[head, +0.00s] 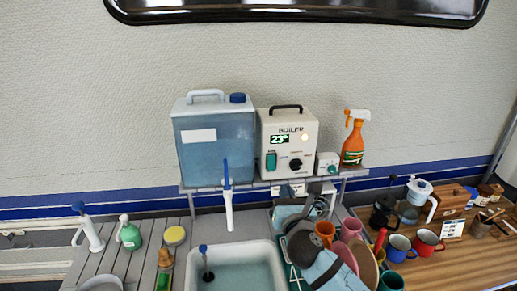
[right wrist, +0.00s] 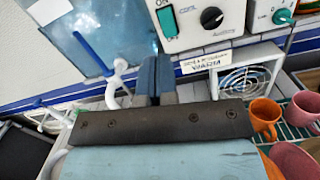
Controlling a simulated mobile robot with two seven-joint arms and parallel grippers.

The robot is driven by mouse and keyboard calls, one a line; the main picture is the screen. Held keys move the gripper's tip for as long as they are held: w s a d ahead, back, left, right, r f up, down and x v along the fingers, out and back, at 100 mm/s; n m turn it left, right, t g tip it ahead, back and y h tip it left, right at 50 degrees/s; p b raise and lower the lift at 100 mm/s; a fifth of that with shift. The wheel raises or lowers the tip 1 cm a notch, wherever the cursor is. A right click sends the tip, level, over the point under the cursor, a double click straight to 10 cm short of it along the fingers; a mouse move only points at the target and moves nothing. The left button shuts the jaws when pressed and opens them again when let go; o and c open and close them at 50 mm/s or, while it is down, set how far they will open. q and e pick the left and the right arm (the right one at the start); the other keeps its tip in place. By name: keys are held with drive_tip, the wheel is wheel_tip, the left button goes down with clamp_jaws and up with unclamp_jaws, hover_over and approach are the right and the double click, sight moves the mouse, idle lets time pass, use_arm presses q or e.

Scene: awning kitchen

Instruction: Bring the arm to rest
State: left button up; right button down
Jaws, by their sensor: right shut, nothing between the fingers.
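My right gripper (head: 288,210) is in front of the shelf, below the boiler and to the right of the tap. In the right wrist view its two blue-grey fingers (right wrist: 155,76) are together with nothing between them. My light blue right arm reaches up from the lower edge of the head view, over the dish rack area, and hides part of it. My left gripper is out of view.
The water tank (head: 203,140), boiler (head: 287,145) and orange spray bottle (head: 354,140) stand on the shelf.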

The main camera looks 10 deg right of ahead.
drive_tip(key=s+d+f+m+g+y, duration=0.1)
drive_tip(key=s+f+m+g, duration=0.1)
drive_tip(key=s+f+m, duration=0.6)
drive_tip(key=s+f+m+g+y, duration=0.1)
drive_tip(key=s+f+m+g, duration=0.35)
drive_tip(key=f, duration=0.65)
drive_tip(key=s+d+f+m, duration=0.1)
drive_tip(key=s+f+m, duration=0.4)
drive_tip(key=s+m, duration=0.4)
drive_tip(key=s+d+f+m+g, duration=0.1)
drive_tip(key=s+d+f+m, duration=0.1)
drive_tip(key=s+f+m, duration=0.4)
drive_tip(key=s+m, duration=0.4)
drive_tip(key=shift+y, duration=0.4)
drive_tip(key=shift+s+d+f+g, duration=0.1)
drive_tip(key=shift+g, duration=0.15)
